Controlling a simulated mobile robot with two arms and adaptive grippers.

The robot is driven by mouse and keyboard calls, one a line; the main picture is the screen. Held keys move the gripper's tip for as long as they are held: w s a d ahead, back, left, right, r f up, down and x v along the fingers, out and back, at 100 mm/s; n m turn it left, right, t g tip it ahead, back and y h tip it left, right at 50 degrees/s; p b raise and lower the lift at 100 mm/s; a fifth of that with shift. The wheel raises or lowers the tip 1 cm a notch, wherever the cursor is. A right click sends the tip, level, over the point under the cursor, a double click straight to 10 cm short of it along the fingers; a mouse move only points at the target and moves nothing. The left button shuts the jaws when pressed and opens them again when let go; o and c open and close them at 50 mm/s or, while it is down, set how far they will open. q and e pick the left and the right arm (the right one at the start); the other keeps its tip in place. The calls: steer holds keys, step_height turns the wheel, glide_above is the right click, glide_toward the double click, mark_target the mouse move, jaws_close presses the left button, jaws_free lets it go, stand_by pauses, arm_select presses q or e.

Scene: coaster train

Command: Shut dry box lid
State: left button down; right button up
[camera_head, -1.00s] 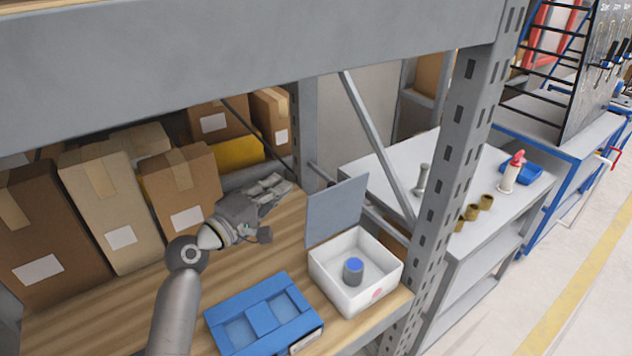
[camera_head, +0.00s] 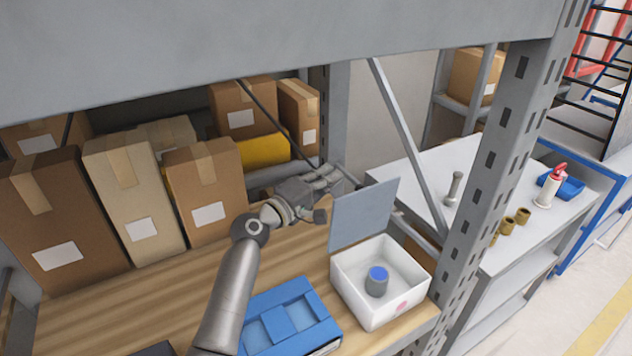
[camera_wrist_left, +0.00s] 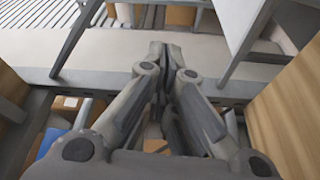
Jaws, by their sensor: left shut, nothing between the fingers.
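The dry box (camera_head: 348,293) is a white open-topped box at the right end of the wooden shelf. Its grey lid (camera_head: 365,214) stands raised, roughly upright, at the back edge. A grey cylinder with a blue top (camera_head: 377,281) stands inside. My left gripper (camera_head: 335,176) is beside the lid's upper left corner, fingers pointing to the back right; I cannot tell whether it touches the lid. In the left wrist view its fingers (camera_wrist_left: 168,50) are together with nothing between them. My right gripper is not in view.
A blue tray (camera_head: 283,320) lies left of the box, near my left forearm. Several cardboard boxes (camera_head: 205,190) stand at the back left. A perforated post (camera_head: 488,170) and a diagonal brace (camera_head: 405,140) bound the shelf on the right. A grey table (camera_head: 420,180) stands beyond.

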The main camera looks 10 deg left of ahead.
mark_target(359, 211)
arm_select(q)
steer(key=d+p, duration=0.1)
steer(key=s+d, duration=0.1)
steer(key=d+p, duration=0.1)
steer(key=shift+s+d+f+p, duration=0.25)
steer(key=shift+d+p, duration=0.05)
stand_by(0.4)
